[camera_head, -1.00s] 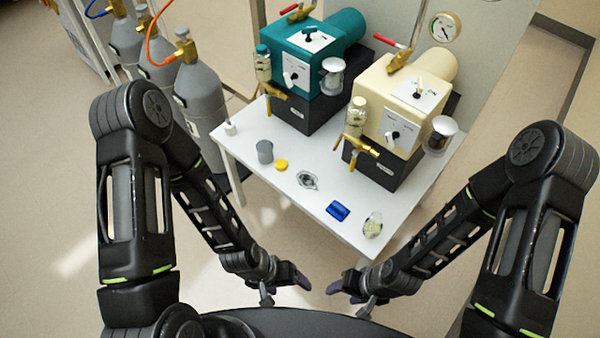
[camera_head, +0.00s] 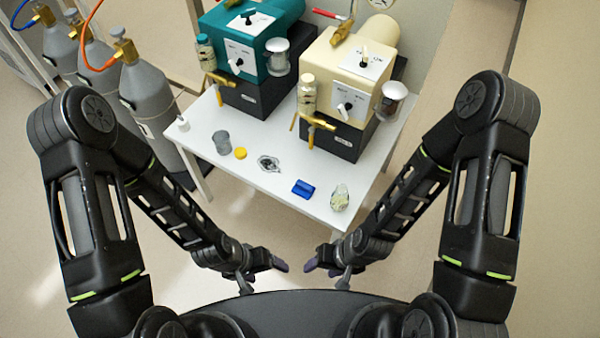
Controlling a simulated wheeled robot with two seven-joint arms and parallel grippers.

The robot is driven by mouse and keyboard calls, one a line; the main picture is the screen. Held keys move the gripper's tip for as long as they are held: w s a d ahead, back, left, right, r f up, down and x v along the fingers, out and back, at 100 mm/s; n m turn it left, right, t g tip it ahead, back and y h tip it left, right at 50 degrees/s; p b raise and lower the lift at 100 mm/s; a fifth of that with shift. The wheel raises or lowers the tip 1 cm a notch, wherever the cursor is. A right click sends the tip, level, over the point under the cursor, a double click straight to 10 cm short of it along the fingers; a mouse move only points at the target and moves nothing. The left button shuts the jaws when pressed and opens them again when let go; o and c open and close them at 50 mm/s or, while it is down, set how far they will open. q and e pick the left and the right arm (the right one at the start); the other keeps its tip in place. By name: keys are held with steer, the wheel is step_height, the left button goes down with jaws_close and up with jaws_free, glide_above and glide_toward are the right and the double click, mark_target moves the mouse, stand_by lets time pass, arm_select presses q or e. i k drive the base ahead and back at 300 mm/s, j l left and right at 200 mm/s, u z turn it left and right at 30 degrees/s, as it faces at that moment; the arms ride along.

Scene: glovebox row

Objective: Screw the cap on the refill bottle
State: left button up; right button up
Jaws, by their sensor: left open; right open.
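A grey cylindrical container (camera_head: 221,142), which looks like the refill bottle, stands upright near the left front edge of the white table. A flat yellow disc (camera_head: 240,153), which looks like its cap, lies separate on the table just to its right. My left gripper (camera_head: 265,274) is open and empty, in front of the table and below it in the picture. My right gripper (camera_head: 328,273) is open and empty, to the right of the left one. Both are well apart from the container and the disc.
The white table (camera_head: 262,197) also holds a silvery piece (camera_head: 269,163), a blue block (camera_head: 303,189) and a clear greenish jar (camera_head: 340,198). A teal machine (camera_head: 247,45) and a cream machine (camera_head: 350,75) stand behind. Grey gas cylinders (camera_head: 150,85) stand left.

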mark_target(339, 202)
steer(key=i+j, duration=0.15)
steer(key=j, duration=0.2)
steer(key=i+j, duration=0.15)
steer(key=j, duration=0.25)
steer(key=i+j, duration=0.15)
steer(key=j, duration=0.2)
steer(key=i+j, duration=0.2)
steer(key=j, duration=0.15)
steer(key=i+j, duration=0.15)
steer(key=j, duration=0.2)
steer(key=i+j, duration=0.15)
steer(key=j, duration=0.25)
steer(key=i+j, duration=0.15)
steer(key=j, duration=0.2)
steer(key=i+j, duration=0.15)
steer(key=j, duration=0.2)
steer(key=z, duration=2.95)
